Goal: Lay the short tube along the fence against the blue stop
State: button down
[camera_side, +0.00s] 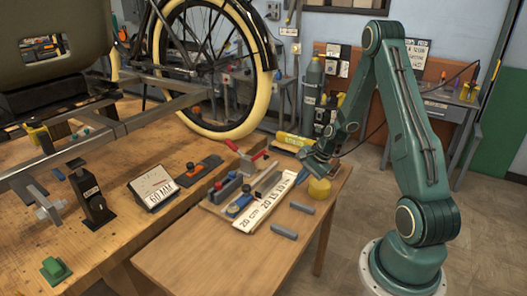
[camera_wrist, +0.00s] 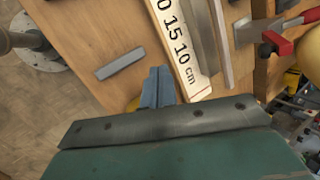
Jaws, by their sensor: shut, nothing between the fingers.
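Two short grey tubes lie apart on the small wooden table, one nearer the ruler (camera_side: 301,207) and one toward the front (camera_side: 284,231). I cannot tell which is the shorter. One grey tube (camera_wrist: 120,63) shows in the wrist view, left of my gripper. The blue stop (camera_side: 238,205) sits at the near left of the measuring jig, by the white ruler. The grey fence (camera_side: 266,182) runs along the ruler; a grey bar there also shows in the wrist view (camera_wrist: 202,30). My gripper (camera_side: 301,179) is shut and empty above the ruler's far end; its fingers (camera_wrist: 158,85) show together.
A yellow round object (camera_side: 319,188) stands close beside my gripper. A red-handled clamp (camera_side: 252,158) is behind the jig. The wooden workbench (camera_side: 150,225) with the trike frame is at left. The small table's front (camera_side: 240,262) is clear.

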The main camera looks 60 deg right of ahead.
jog(key=s+m+t, duration=0.1)
jog(key=m, duration=0.4)
jog(key=s+r+m+t+h, duration=0.1)
jog(key=m, duration=0.4)
jog(key=s+r+m+t, duration=0.1)
jog(key=m, duration=0.5)
jog(key=shift+s+d+r+t+h, duration=0.1)
jog(key=shift+r+t+h, duration=0.05)
jog(key=shift+t+h, duration=0.2)
send_near(273, 185)
notch_tip(273, 185, down, 4)
jog(key=shift+f, duration=0.1)
jog(key=w, duration=0.2)
jog(key=shift+w, duration=1)
